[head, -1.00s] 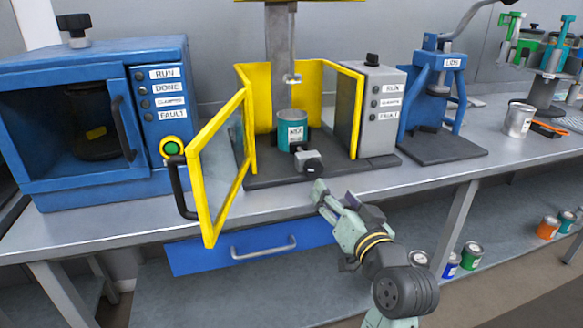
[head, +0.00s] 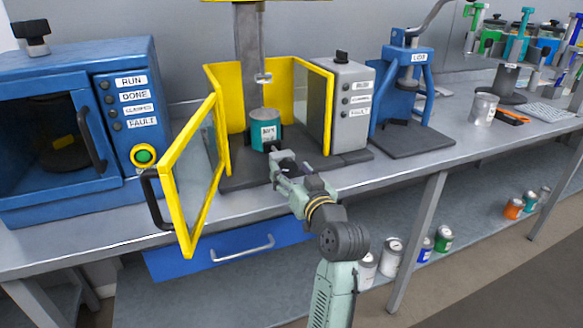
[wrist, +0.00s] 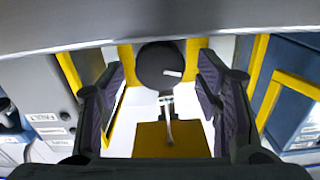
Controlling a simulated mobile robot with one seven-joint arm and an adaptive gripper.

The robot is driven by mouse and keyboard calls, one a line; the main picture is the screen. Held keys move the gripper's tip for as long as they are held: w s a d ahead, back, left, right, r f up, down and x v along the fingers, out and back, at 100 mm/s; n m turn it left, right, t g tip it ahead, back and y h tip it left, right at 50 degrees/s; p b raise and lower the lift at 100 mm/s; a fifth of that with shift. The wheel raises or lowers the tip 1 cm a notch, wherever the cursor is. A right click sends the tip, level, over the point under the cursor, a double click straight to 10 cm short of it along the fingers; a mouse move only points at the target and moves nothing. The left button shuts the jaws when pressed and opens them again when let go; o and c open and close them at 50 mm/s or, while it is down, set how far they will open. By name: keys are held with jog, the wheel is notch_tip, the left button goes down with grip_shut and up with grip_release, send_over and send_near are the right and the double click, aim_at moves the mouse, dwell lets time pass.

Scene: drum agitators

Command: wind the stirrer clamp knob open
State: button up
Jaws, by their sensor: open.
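The stirrer clamp knob shows in the wrist view as a dark round face (wrist: 155,62) with a short white mark, between my fingers. In the head view it sits low in front of the teal MIX can (head: 266,133), largely hidden by my gripper (head: 284,168). My gripper is open, with one finger on each side of the knob in the wrist view (wrist: 162,88). I cannot tell whether either finger touches it. The stirrer's yellow-framed door (head: 193,175) stands open to the left of my gripper.
A grey control box (head: 350,105) stands right of the can. A blue machine (head: 140,85) is at the left and a blue lid press (head: 405,100) at the right. The bench (head: 390,172) is clear at the front right. Cans stand on the lower shelf.

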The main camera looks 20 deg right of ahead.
jog(key=shift+w, duration=0.2)
jog(key=c, duration=1.2)
jog(key=shift+o, duration=0.2)
jog(key=shift+f+n+b, duration=0.1)
jog(key=shift+n+b, duration=0.3)
jog(key=shift+b, duration=0.2)
jog(key=n+b, duration=0.3)
jog(key=shift+f+b, duration=0.15)
jog(key=shift+b, duration=0.2)
jog(key=n+b, duration=0.3)
jog(key=shift+a, duration=0.1)
jog(key=shift+n+b, duration=1.1)
jog(key=shift+n, duration=0.1)
jog(key=shift+r, duration=0.2)
